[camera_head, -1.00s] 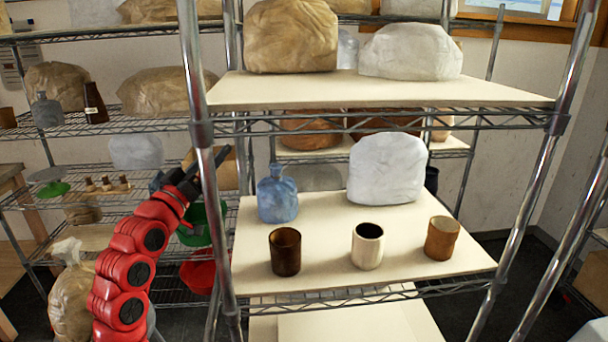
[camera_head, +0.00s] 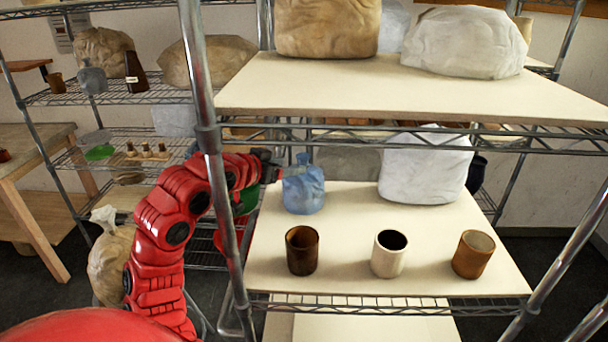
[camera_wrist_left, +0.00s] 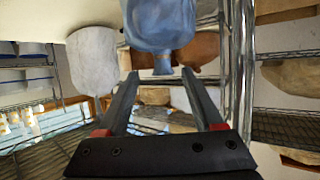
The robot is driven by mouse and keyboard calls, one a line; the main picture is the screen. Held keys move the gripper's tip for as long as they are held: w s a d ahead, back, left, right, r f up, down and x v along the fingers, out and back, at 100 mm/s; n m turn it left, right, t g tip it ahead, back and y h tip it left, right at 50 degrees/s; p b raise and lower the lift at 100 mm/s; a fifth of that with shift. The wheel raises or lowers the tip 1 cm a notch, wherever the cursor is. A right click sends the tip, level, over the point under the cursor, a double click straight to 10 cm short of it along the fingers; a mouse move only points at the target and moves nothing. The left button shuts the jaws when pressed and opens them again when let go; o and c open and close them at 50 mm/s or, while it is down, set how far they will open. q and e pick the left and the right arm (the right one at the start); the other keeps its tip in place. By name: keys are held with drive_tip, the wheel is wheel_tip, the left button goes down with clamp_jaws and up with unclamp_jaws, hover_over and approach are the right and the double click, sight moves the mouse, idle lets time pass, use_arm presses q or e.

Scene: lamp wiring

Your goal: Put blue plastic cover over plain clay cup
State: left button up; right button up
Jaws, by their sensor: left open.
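The blue plastic cover (camera_head: 303,188) stands upright at the back left of the middle shelf, its narrow neck on top. It also shows upside down at the top of the left wrist view (camera_wrist_left: 160,25). My left gripper (camera_head: 274,172) is at the left side of this cover, by its upper part. In the left wrist view its two fingers are open (camera_wrist_left: 160,73), with the cover's neck beyond or between the tips; contact cannot be told. The plain orange-brown clay cup (camera_head: 473,255) stands uncovered at the front right of the shelf. My right gripper is not in view.
A dark brown cup (camera_head: 301,252) and a cream cup (camera_head: 389,255) stand left of the clay cup. A white wrapped bundle (camera_head: 425,170) is behind them. A metal shelf post (camera_head: 222,190) is close to my left arm. The upper shelf (camera_head: 400,95) hangs overhead.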

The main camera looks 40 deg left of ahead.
sight(300, 161)
use_arm(q)
drive_tip(key=shift+p+x, duration=0.3)
drive_tip(key=shift+x, duration=0.85)
drive_tip(key=p+x, duration=0.2)
drive_tip(key=x, duration=0.1)
drive_tip(key=p+x, duration=0.1)
drive_tip(key=shift+w+a+r, duration=0.1)
drive_tip(key=shift+w+r, duration=0.15)
drive_tip(key=shift+w, duration=0.25)
drive_tip(key=shift+w+f, duration=0.2)
drive_tip(key=shift+w, duration=0.05)
clamp_jaws()
